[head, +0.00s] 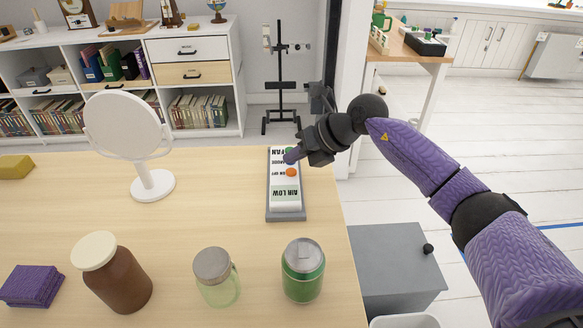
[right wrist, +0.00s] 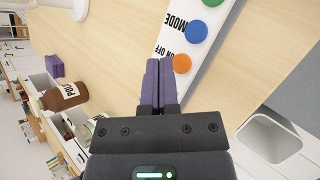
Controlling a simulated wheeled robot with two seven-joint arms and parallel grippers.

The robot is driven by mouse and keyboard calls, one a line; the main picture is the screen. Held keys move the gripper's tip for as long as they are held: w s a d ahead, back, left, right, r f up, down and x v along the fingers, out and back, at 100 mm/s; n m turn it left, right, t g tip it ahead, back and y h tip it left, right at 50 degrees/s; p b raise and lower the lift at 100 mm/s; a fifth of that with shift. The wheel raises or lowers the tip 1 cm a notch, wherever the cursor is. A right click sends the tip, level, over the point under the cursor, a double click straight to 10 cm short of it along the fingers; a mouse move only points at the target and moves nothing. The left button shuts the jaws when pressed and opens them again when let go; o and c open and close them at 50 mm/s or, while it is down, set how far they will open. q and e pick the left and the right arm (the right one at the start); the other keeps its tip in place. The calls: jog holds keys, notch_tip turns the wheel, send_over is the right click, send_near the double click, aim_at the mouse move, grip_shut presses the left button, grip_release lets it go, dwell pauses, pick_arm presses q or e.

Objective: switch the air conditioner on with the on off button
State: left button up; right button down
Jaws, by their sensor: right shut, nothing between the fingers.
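A white control panel (head: 286,203) in a grey holder lies on the desk, its labels upside down in the head view. Its orange button (head: 291,172) is beside the words ON OFF; it also shows in the right wrist view (right wrist: 181,63). There a blue button (right wrist: 196,32) is beside MODE, with a green button (right wrist: 213,2) beyond. My right gripper (head: 290,157) is shut and empty over the panel. In the right wrist view its purple fingertips (right wrist: 158,63) appear just left of the orange button; I cannot tell whether they touch the panel. My left gripper is not in view.
A round white mirror (head: 126,127) stands left of the panel. The desk between mirror and panel is clear.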

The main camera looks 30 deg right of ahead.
aim_at(295, 173)
notch_tip(295, 173, up, 5)
jog(key=p, duration=0.3)
jog(key=shift+f, duration=0.35)
